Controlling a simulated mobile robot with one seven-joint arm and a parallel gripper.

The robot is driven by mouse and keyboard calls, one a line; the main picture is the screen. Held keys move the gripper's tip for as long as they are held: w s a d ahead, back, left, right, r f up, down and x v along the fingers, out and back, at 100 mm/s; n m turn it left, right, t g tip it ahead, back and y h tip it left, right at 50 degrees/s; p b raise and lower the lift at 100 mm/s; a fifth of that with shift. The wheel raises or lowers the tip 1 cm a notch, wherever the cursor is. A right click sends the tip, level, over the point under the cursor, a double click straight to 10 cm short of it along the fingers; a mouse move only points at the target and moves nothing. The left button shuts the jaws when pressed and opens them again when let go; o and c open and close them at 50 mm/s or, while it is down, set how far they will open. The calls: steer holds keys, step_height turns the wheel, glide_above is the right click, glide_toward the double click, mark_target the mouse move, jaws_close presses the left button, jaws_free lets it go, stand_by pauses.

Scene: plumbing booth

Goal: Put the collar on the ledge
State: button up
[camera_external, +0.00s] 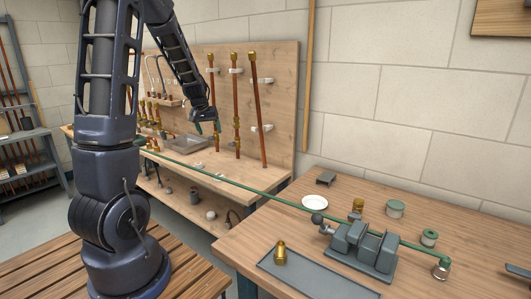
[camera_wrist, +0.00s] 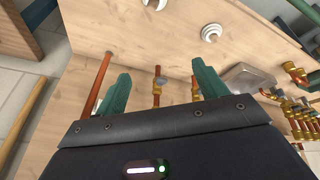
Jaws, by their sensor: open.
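My gripper (camera_external: 207,127) hangs in front of the upright wooden panel, near the copper pipes. Its two green fingers (camera_wrist: 158,88) are apart with nothing held between them; a copper pipe with a brass fitting (camera_wrist: 157,82) shows beyond the gap. No part is clearly recognisable as the collar. Brass candidates are a fitting standing on the grey mat (camera_external: 281,252) and one behind the vise (camera_external: 357,205). A small wooden ledge (camera_external: 172,102) juts from the panel left of my gripper. Brass and copper fittings (camera_wrist: 295,75) show at the right of the wrist view.
A grey tray (camera_external: 190,143) lies on the bench below the panel. A long green pipe (camera_external: 235,183) spans from that bench to the vise (camera_external: 360,250) on the front table.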

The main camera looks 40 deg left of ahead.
steer(key=s+d+r+m+h, duration=0.1)
steer(key=s+d+r+m, duration=0.1)
steer(key=s+d+r, duration=0.6)
steer(key=s+d+r+m+h, duration=0.15)
steer(key=s+d+r, duration=0.3)
steer(key=d, duration=0.65)
steer(key=s+d+r+m, duration=0.1)
steer(key=s+d, duration=0.4)
steer(key=s, duration=0.4)
steer(key=s+d+r+m+y, duration=0.1)
steer(key=s+d+r+m, duration=0.1)
steer(key=s+d, duration=0.3)
steer(key=s, duration=0.3)
steer(key=shift+s, duration=0.4)
